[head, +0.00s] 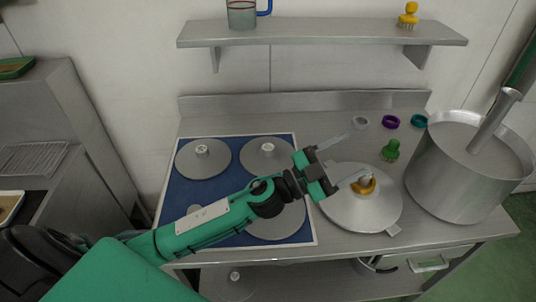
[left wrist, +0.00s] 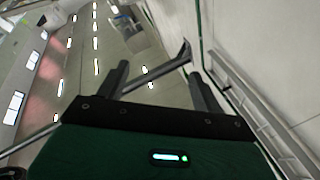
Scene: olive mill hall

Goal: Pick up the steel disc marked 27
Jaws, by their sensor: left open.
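Several round steel discs with centre knobs lie on the blue mat (head: 308,235): a back left disc (head: 190,164), a back right disc (head: 256,163) and a front right disc (head: 275,227). A front left one is mostly hidden by my arm. Another steel disc (head: 365,215) with a brass-coloured collar at its knob lies on the bare bench, right of the mat, with a small tag at its edge. I cannot read 27 on any. My left gripper (head: 356,156) is open and empty, its fingers over the far side of the collared disc. My right gripper is out of view.
A large steel pot (head: 455,180) stands right of the collared disc. A wall shelf (head: 320,32) overhangs the back. Another disc (head: 232,285) lies on the lower shelf.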

